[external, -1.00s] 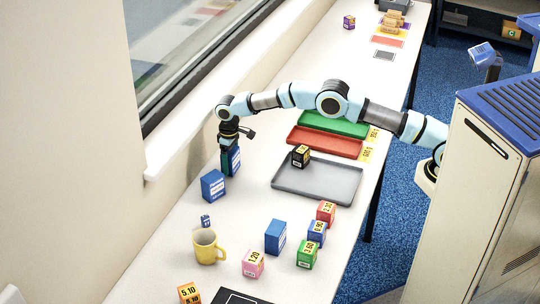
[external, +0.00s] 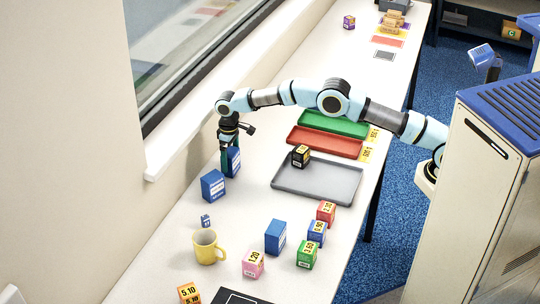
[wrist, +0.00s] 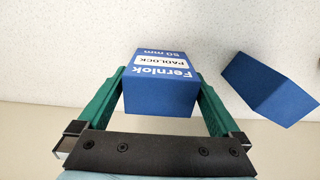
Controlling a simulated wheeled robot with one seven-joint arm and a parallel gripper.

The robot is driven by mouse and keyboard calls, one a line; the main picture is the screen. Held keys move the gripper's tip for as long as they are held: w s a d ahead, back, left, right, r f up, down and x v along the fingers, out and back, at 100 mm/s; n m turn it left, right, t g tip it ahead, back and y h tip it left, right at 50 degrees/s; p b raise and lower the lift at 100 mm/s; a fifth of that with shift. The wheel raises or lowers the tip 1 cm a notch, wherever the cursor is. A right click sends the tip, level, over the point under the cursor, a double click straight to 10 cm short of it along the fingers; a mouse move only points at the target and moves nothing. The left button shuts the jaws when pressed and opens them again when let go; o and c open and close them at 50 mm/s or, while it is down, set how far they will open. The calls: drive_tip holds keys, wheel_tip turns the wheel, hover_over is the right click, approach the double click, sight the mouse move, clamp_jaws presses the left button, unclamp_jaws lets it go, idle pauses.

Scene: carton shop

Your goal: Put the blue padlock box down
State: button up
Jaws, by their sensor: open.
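The blue padlock box (wrist: 160,95), labelled "Fernlok PADLOCK 50 mm", sits between the two green fingers of my gripper (wrist: 160,76) in the wrist view. In the external view the box (external: 234,161) stands upright by the wall side of the table, partly hidden by my gripper (external: 229,165), and its base appears to be on the table top. My gripper is open around it, with one finger on each side. Any gap between fingers and box is too small to judge.
Another blue box (external: 212,186) stands close by, also in the wrist view (wrist: 268,88). A grey tray (external: 325,194) with a black box (external: 301,156) lies to the right. A yellow mug (external: 206,247) and several small price-marked boxes stand nearer the camera. The wall and window sill border the left.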

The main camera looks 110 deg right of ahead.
wheel_tip(320, 180, up, 10)
drive_tip(key=shift+f+b, duration=0.15)
drive_tip(key=shift+b, duration=0.75)
drive_tip(key=shift+a+r, duration=0.15)
drive_tip(key=shift+r, duration=0.05)
drive_tip(key=s+a+r+n, duration=0.2)
drive_tip(key=a+n, duration=0.2)
drive_tip(key=a, duration=1.9)
drive_tip(key=s+a+f+n, duration=0.2)
drive_tip(key=s+a, duration=0.8)
drive_tip(key=s, duration=0.2)
drive_tip(key=s+a+f+n+t, duration=0.1)
drive_tip(key=s+a+f, duration=0.1)
drive_tip(key=s+a, duration=0.8)
drive_tip(key=s, duration=0.3)
drive_tip(key=shift+a+f+n+t, duration=0.25)
drive_tip(key=shift+f+n+t, duration=0.05)
drive_tip(key=shift+f+n, duration=0.1)
drive_tip(key=shift+w, duration=0.1)
drive_tip(key=shift+c, duration=0.2)
